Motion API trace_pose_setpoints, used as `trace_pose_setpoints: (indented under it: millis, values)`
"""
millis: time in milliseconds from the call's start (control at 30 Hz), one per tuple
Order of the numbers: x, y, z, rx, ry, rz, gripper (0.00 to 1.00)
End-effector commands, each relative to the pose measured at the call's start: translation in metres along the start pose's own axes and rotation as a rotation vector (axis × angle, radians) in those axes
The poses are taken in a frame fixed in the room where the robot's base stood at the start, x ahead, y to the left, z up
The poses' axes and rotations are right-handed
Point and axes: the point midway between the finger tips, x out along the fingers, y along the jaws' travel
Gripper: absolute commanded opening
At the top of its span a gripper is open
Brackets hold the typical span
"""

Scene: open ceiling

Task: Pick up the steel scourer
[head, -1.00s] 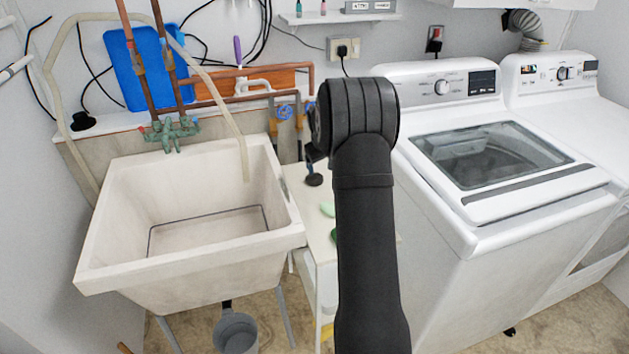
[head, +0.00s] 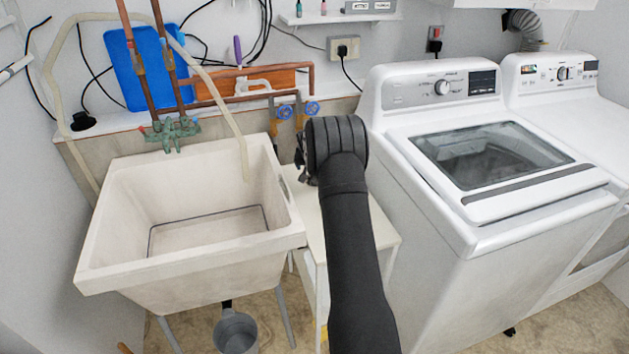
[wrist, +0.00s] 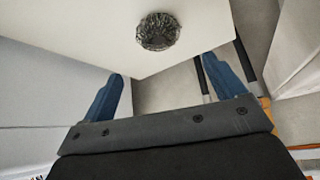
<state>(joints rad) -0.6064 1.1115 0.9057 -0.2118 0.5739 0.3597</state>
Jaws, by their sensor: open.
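The steel scourer (wrist: 158,31) is a round tangle of dark metal wire. In the wrist view it lies on a white tabletop (wrist: 85,32), near the top of the picture and close to the table's edge. My gripper (wrist: 161,67) is open, with its two blue fingers spread and nothing between them. The scourer shows beyond the fingertips, roughly in line with the gap between them. In the head view my arm covers much of the narrow table (head: 385,236), and I cannot make out the scourer there.
A deep utility sink (head: 110,245) stands left of the table, with a hose (head: 235,135) hanging over it. A white washing machine (head: 440,230) stands close on the right. Blue-handled valves (head: 284,111) and pipes are on the wall behind. Little free room shows beside the table.

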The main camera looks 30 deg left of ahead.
Motion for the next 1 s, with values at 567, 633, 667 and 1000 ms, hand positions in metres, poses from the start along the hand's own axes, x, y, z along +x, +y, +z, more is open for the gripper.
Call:
trace_pose_setpoints:
  millis: [567, 633, 667, 1000]
  values:
    - [0.056, 0.0, 0.001, -0.001, 0.0, 0.0, 0.88]
    - [0.065, 0.0, 0.004, -0.001, -0.002, 0.001, 0.88]
    - [0.069, 0.0, 0.004, -0.001, -0.001, 0.001, 0.88]
    - [0.1, -0.001, 0.005, -0.001, -0.001, 0.0, 0.88]
